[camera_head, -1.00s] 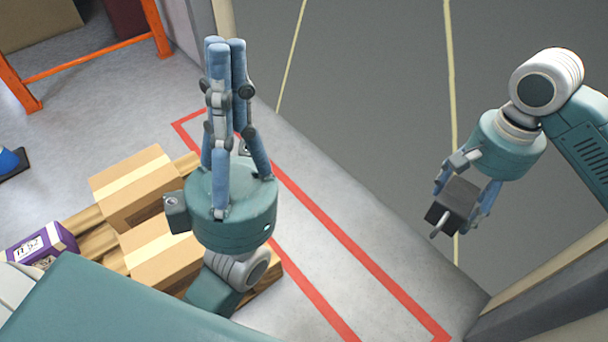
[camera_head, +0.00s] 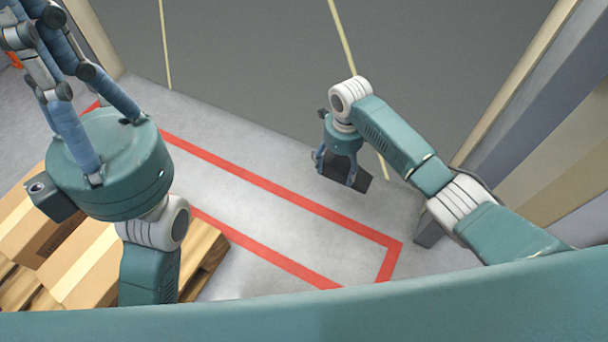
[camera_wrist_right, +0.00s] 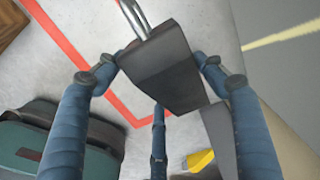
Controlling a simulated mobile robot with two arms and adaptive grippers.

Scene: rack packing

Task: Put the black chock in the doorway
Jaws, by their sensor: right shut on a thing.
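My right gripper (camera_head: 340,172) is shut on the black chock (camera_head: 331,168), a dark block. In the right wrist view the chock (camera_wrist_right: 165,68) sits between the blue fingers, with a metal handle sticking out at its top. In the head view it appears over the border between light floor and dark grey floor, in the doorway (camera_head: 260,80), toward its right post. I cannot tell whether it touches the floor. My left gripper (camera_head: 35,12) is at the upper left, fingers pointing up and drawn together, empty, with the tips partly cut off.
Cardboard boxes (camera_head: 85,265) lie on a wooden pallet (camera_head: 208,252) at the lower left. A red floor outline (camera_head: 290,197) runs in front of the doorway. The right post (camera_head: 500,85) stands close to my right arm. A yellow thing (camera_wrist_right: 201,160) shows in the right wrist view.

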